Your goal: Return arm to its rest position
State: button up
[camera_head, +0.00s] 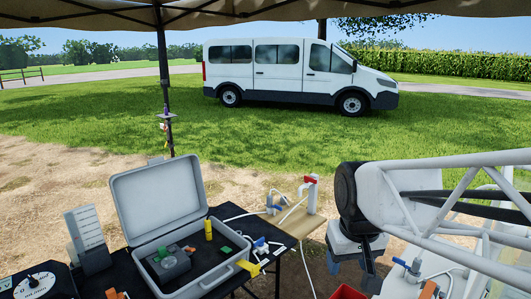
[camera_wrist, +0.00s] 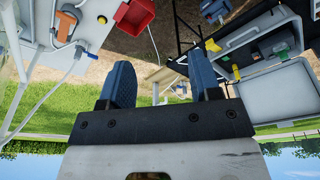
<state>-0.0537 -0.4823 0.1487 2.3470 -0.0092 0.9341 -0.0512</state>
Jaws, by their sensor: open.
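My gripper (camera_head: 352,272) hangs at the lower right of the head view, below my white and black arm. In the wrist view its two blue fingers (camera_wrist: 161,82) are spread apart with nothing held between them. The gripper is over the ground to the right of the black table (camera_head: 285,243). Part of one finger is dark and hard to make out in the head view.
An open grey case (camera_head: 130,253) stands on the table. A wooden board (camera_head: 300,222) carries a red-handled valve (camera_head: 309,180). A red container (camera_head: 347,292) lies below my gripper and also shows in the wrist view (camera_wrist: 136,14). A white tube frame (camera_head: 398,215) stands close right.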

jog(key=s+d+f+m, duration=0.1)
jog(key=s+d+f, duration=0.1)
jog(key=s, duration=0.8)
jog(key=shift+d+f, duration=0.15)
jog(key=shift+d, duration=0.05)
jog(key=shift+s, duration=0.1)
dwell(0.6)
